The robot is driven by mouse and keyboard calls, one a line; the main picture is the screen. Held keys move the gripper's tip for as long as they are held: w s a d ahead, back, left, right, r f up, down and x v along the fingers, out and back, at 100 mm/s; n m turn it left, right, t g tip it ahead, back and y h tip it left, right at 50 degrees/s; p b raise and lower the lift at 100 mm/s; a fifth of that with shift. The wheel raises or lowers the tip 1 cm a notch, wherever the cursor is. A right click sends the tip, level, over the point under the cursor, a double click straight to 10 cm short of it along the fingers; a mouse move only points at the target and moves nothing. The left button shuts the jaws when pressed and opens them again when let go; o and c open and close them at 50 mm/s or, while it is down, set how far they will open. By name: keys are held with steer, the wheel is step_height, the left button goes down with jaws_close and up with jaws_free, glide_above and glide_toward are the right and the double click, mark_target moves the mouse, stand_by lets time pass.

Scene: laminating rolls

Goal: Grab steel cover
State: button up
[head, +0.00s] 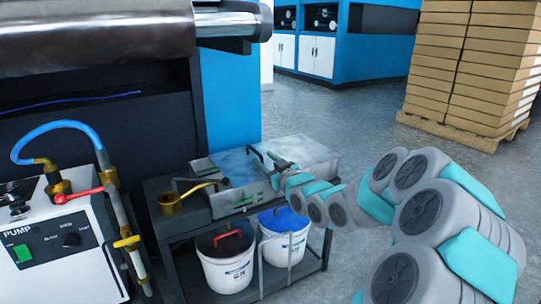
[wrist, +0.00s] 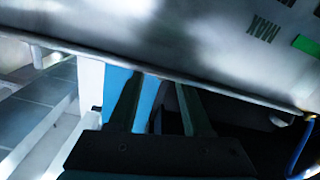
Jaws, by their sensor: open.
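A flat steel cover (head: 300,152) lies on top of a low steel box (head: 232,203) on a dark cart, in the head view. A dark bent handle (head: 258,154) stands up near its middle. My gripper (head: 274,171) is at the front of the box, close by the handle. In the wrist view my gripper (wrist: 163,82) is open, with its two dark fingers apart and nothing seen between them but background. A steel wall (wrist: 190,40) marked MAX, upside down, fills the top of that view, its edge across the fingertips. I cannot tell whether they touch it.
A pump unit (head: 55,250) with hoses is at left. Stacked boxes (head: 470,60) stand on a pallet behind. The floor at right is clear.

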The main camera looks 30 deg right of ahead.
mark_target(248, 146)
steer(key=shift+w+a+r, duration=0.1)
steer(key=shift+w, duration=1.7)
steer(key=shift+w+a, duration=0.1)
steer(key=shift+w, duration=1.7)
jaws_close()
